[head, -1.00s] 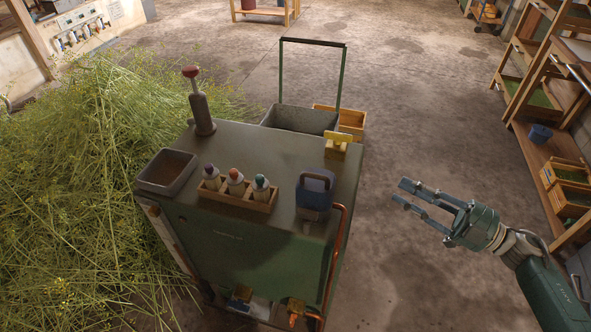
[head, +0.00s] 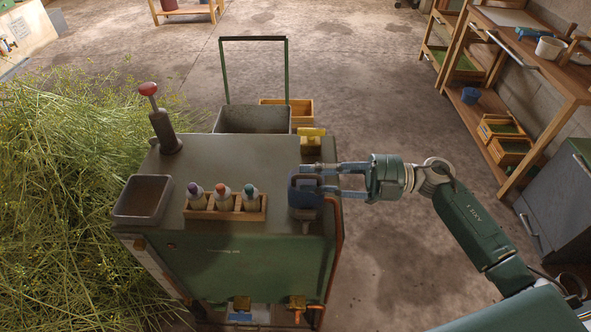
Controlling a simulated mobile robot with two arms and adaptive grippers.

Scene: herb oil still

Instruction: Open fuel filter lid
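A blue box-shaped item with a dark raised handle (head: 304,197) stands at the right front of the green machine's top (head: 235,155). I cannot tell for certain whether it is the fuel filter; no lid is clearly marked out. My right gripper (head: 308,178) comes in from the right at this blue item. Its two fingers are apart, with the tips over or beside the handle and partly overlapping it in the picture. I cannot tell whether they touch it. A yellow fitting (head: 312,139) sits just behind, near the upper finger. My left gripper is not in view.
A wooden rack with several capped bottles (head: 224,206), a grey tray (head: 143,198) and a red-knobbed post (head: 163,120) stand on the machine top. Cut herbs (head: 60,200) heap at the left. Shelves (head: 530,60) stand at the right, with clear floor (head: 400,110) between.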

